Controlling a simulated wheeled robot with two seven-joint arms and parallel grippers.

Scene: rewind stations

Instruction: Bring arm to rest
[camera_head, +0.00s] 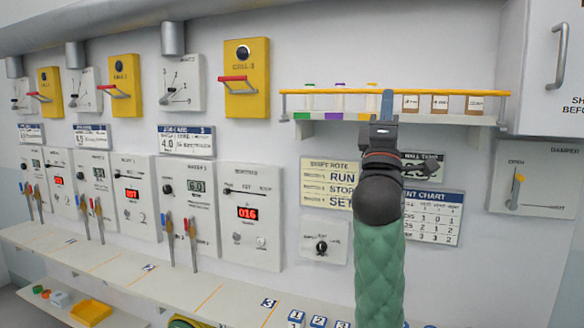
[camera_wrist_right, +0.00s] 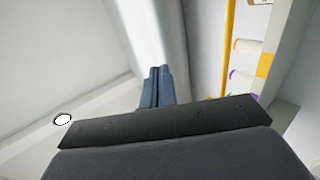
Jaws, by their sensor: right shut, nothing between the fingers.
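My right arm, in a green sleeve, rises from the bottom of the head view. Its gripper (camera_head: 386,105) points up in front of the small wall shelf. The blue-grey fingers are together with nothing between them. In the right wrist view the shut fingers (camera_wrist_right: 158,87) show against a pale wall and a grey vertical band. The fingertips overlap the shelf's yellow rail (camera_head: 330,92) in the head view; whether they touch it I cannot tell. My left gripper is in neither view.
The shelf (camera_head: 345,123) holds several bottles and jars. A white cabinet (camera_head: 545,65) with a handle is at upper right, above a damper panel (camera_head: 536,178). Panels with yellow switch boxes (camera_head: 245,78) line the wall at left. A long counter (camera_head: 120,268) runs below.

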